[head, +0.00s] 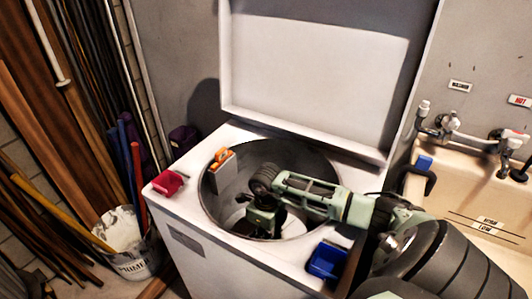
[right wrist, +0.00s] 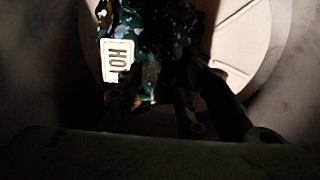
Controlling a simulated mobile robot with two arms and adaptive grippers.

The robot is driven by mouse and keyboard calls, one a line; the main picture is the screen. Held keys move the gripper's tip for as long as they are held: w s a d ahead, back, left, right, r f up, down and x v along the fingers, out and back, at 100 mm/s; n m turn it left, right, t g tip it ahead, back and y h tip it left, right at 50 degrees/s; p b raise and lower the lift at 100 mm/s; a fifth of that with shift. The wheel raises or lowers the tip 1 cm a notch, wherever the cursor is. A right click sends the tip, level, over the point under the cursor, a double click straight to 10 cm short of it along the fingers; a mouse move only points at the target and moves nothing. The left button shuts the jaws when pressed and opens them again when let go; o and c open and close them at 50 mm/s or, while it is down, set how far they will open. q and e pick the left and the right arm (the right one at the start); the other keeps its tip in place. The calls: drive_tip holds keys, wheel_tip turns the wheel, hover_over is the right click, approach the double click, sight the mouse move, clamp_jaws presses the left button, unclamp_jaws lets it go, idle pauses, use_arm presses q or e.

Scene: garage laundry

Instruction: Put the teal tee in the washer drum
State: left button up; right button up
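The washer (head: 215,262) stands open with its lid (head: 310,75) up, and its round drum (head: 222,205) faces up. My right gripper (head: 262,218) reaches down inside the drum. In the right wrist view, a dark teal cloth that looks like the tee (right wrist: 165,25) lies against the pale drum floor (right wrist: 240,45), with a white label marked "HOT" beside it. My right gripper's fingers (right wrist: 163,80) look spread apart at the near edge of the cloth; deep shadow hides any contact. In the head view the tee is hidden. My left gripper is not in view.
A grey box with an orange top (head: 222,170) sits at the drum's left rim. A red scoop (head: 168,183) and a blue tray (head: 327,262) are on the washer's corners. A sink (head: 465,200) with taps stands right; a white bucket (head: 128,250) stands left.

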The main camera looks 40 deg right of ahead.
drive_tip(key=shift+r+p, duration=0.35)
drive_tip(key=shift+r, duration=0.2)
wheel_tip(320, 180, up, 12)
